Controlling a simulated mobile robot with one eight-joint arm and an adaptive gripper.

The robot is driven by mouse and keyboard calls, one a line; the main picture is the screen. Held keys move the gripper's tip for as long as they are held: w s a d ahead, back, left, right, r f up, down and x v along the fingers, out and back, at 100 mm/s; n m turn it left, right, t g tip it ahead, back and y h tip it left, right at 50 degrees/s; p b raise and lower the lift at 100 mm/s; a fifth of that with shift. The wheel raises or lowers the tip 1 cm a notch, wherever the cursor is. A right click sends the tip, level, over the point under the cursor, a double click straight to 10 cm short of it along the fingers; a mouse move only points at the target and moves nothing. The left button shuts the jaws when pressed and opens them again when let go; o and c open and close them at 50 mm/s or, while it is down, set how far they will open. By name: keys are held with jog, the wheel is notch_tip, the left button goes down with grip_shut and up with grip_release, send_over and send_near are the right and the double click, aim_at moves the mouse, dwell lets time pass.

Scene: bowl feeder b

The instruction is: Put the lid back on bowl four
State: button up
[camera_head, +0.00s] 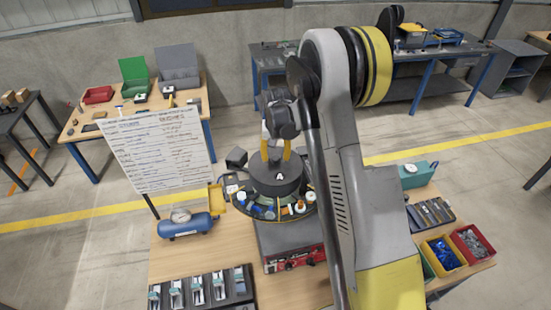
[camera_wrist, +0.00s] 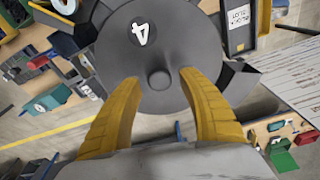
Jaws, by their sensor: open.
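I cannot tell exactly how the lid is seated. In the wrist view the lid (camera_wrist: 180,40) fills the upper middle, with its knob (camera_wrist: 159,79) at the center. My gripper (camera_head: 276,160) is just above the lid, and its yellow fingers are open. In the wrist view the gripper (camera_wrist: 160,76) has one finger on each side of the knob, with gaps.
A red-fronted base (camera_head: 293,259) carries the feeder on a wooden table. A whiteboard (camera_head: 157,150) and blue air tank (camera_head: 186,226) stand to the left. A dark tray (camera_head: 203,292) lies in front. Yellow (camera_head: 443,254) and red (camera_head: 472,243) bins are at the right.

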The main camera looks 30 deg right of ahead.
aim_at(276, 162)
jog(key=s+a+r+t+b, duration=0.1)
jog(key=s+a+r, duration=0.15)
jog(key=r, duration=0.35)
jog(key=s+a+r+n, duration=0.1)
jog(key=s+r, duration=0.2)
jog(key=r, duration=0.4)
jog(key=s+a+r+t+b, duration=0.1)
jog(key=s+a+r, duration=0.15)
jog(key=r, duration=0.35)
jog(key=s+a+r+n+t, duration=0.1)
jog(key=s+a+t, duration=0.1)
jog(key=s, duration=0.8)
jog(key=s+a+r+n+t, duration=0.1)
jog(key=s+a, duration=0.4)
jog(key=s, duration=0.6)
jog(key=shift+s+a+n+t+y, duration=0.15)
jog(key=shift+s+n+t+y, duration=0.15)
jog(key=shift+n+t, duration=0.35)
notch_tip(276, 162, down, 38)
jog(key=b, duration=3.8)
jog(key=shift+f, duration=0.15)
